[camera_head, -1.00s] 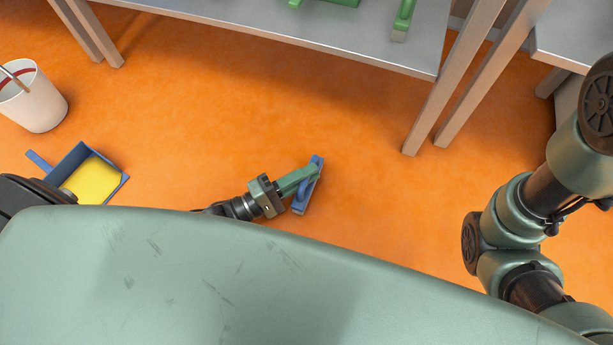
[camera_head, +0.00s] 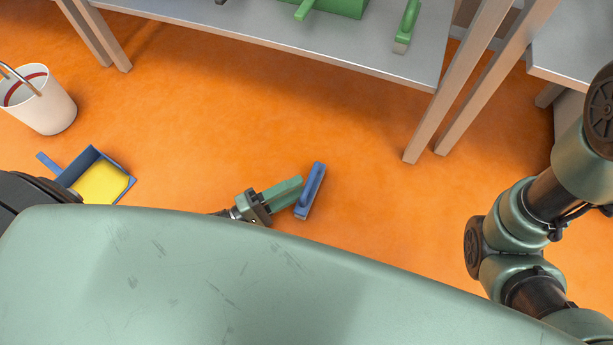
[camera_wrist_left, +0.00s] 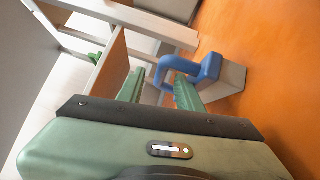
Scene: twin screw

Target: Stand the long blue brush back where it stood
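The blue brush (camera_head: 311,188) rests on the orange floor, in front of the table. In the left wrist view its blue looped handle (camera_wrist_left: 208,67) shows above a grey block that faces the floor. In the left wrist view the two green fingers (camera_wrist_left: 160,90) are spread apart, and the handle is close by the tip of the right-hand finger. Whether they touch there is hard to tell. My right gripper is out of view; only my right arm shows.
A blue dustpan (camera_head: 119,185) with a yellow inside lies on the floor at left. A white bucket (camera_head: 48,108) stands behind it. The grey table (camera_head: 300,38) carries green things, and its leg (camera_head: 432,125) stands right of the brush. Floor around the brush is clear.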

